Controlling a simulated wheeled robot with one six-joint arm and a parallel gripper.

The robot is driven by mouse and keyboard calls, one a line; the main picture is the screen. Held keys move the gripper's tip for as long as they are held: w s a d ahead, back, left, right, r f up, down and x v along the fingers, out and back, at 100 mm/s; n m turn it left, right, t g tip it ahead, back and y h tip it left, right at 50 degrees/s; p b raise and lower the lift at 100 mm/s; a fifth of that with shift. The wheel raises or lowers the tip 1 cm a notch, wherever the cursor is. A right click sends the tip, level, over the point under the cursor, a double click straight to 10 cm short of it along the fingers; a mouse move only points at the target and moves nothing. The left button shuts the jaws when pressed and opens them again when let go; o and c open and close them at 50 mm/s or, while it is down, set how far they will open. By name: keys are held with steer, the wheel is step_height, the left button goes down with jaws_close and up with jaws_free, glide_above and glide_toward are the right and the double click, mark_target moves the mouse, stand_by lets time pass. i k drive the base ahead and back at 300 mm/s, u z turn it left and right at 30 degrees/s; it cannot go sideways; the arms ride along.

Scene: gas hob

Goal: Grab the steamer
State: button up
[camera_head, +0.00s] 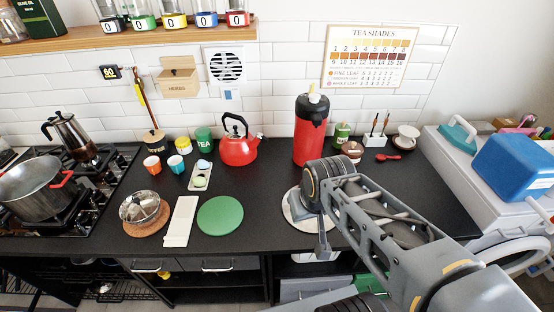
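No thing is labelled a steamer. A shiny metal bowl-like vessel (142,207), possibly the steamer, sits on a round cork mat (147,231) left of centre on the black counter. A large steel pot (38,192) with red handles stands on the gas hob (98,205) at far left. My gripper (322,248) hangs near the counter's front edge, well to the right of both vessels. It is beside a round pale plate or mat (291,210), which my arm partly covers. Its fingers are seen too poorly to judge their opening.
A white board (180,222) and a green round mat (220,216) lie between the metal vessel and my gripper. A red kettle (238,150) and a tall red flask (309,133) stand behind. A moka pot (73,137) stands at the back of the hob. Small cups (153,165) stand behind the cork mat.

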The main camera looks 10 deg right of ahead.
mark_target(142, 209)
steer(key=z, duration=0.05)
steer(key=k, duration=0.5)
steer(key=u, duration=2.45)
steer(key=i, duration=2.6)
steer(key=z, duration=2.95)
